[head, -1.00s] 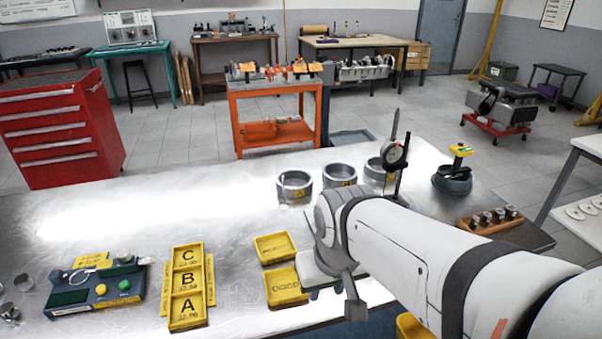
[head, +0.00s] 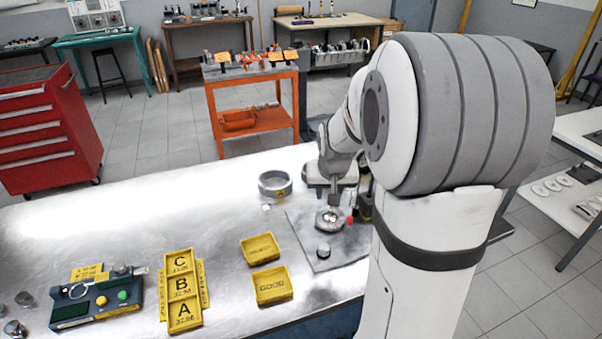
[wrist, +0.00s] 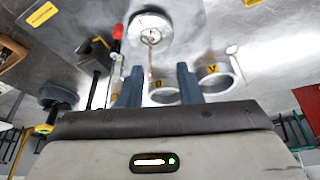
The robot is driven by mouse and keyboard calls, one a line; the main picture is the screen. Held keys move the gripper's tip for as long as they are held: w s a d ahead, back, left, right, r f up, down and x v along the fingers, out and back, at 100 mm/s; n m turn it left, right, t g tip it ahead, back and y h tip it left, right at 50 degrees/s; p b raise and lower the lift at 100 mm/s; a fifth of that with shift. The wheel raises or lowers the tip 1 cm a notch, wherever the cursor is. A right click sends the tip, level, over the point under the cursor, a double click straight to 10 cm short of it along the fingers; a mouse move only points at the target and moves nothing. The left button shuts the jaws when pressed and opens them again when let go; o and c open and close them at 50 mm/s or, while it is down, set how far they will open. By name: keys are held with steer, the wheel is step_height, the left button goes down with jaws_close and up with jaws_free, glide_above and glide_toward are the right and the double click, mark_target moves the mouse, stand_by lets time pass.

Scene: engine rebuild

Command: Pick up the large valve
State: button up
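My gripper (head: 333,198) points down over the grey mat in the head view, above a round metal piece (head: 330,220). In the wrist view its two blue-grey fingers (wrist: 159,86) stand apart. A slim stem-like metal part (wrist: 151,58) shows in line with the gap between them, its far end over a bright round disc (wrist: 150,22). I cannot tell whether this is the large valve, and no contact with the fingers shows. A smaller pale piece with a round head and thin stem (wrist: 233,50) lies apart to the right.
A red-tipped upright piece (wrist: 117,34) stands close beside the gripper. Metal rings with yellow labels (wrist: 216,78) are near the fingers; one ring (head: 275,184) shows in the head view. Yellow trays (head: 272,286) lie left.

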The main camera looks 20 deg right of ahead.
steer(key=w+d, duration=0.2)
steer(key=d, duration=0.1)
steer(key=p, duration=0.3)
glide_above(330, 214)
steer(key=shift+w+d+f, duration=0.1)
steer(key=shift+w+f, duration=0.05)
steer(key=shift+f, duration=3.7)
jaws_close()
